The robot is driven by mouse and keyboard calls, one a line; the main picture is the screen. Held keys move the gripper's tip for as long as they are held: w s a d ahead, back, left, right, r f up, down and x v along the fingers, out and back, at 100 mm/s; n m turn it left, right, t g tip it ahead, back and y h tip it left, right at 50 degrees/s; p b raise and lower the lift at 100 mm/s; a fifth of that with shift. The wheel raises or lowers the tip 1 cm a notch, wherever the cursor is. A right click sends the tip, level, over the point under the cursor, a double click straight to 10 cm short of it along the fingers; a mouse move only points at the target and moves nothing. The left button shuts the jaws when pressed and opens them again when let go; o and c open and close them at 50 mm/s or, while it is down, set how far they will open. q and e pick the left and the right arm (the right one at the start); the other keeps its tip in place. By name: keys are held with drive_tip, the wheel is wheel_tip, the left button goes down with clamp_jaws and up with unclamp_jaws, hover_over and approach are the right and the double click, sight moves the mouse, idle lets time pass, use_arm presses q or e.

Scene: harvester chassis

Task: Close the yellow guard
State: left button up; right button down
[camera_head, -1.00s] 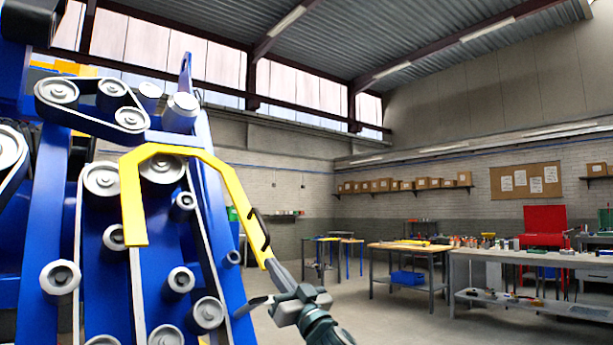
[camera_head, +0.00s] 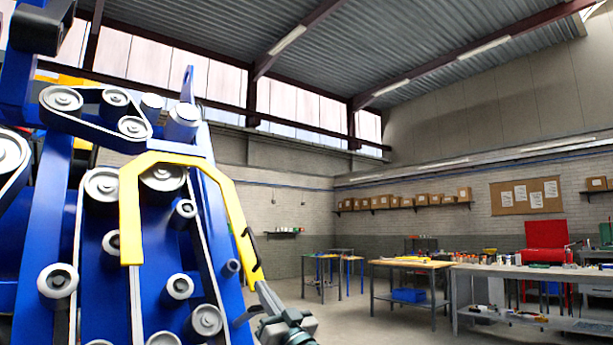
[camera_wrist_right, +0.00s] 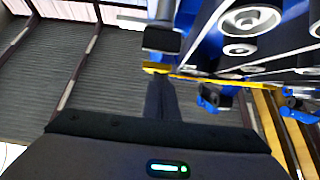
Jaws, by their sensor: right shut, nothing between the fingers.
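The yellow guard (camera_head: 232,205) is a bent bar frame in front of the blue machine's belts and pulleys. Its left leg ends free over the pulleys, and its right leg runs down to my right gripper. A black handle (camera_head: 248,243) sits on the right leg. My right gripper (camera_head: 262,300) is shut and empty, at the lower end of the right leg. It looks against or very close to the guard; contact cannot be told. In the right wrist view, the dark fingers (camera_wrist_right: 160,65) show near a yellow strip of the guard (camera_wrist_right: 190,76). My left gripper is out of view.
The blue machine (camera_head: 42,215) with pulleys and belts fills the left side. Open floor (camera_head: 365,325) lies to its right. A wooden-topped table (camera_head: 412,264) and a grey workbench (camera_head: 515,272) with tools stand farther right.

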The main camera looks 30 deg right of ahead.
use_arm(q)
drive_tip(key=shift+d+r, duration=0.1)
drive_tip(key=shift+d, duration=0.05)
use_arm(e)
drive_tip(key=shift+w+f, duration=0.25)
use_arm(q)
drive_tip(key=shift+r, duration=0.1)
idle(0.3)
use_arm(e)
drive_tip(key=shift+r, duration=0.1)
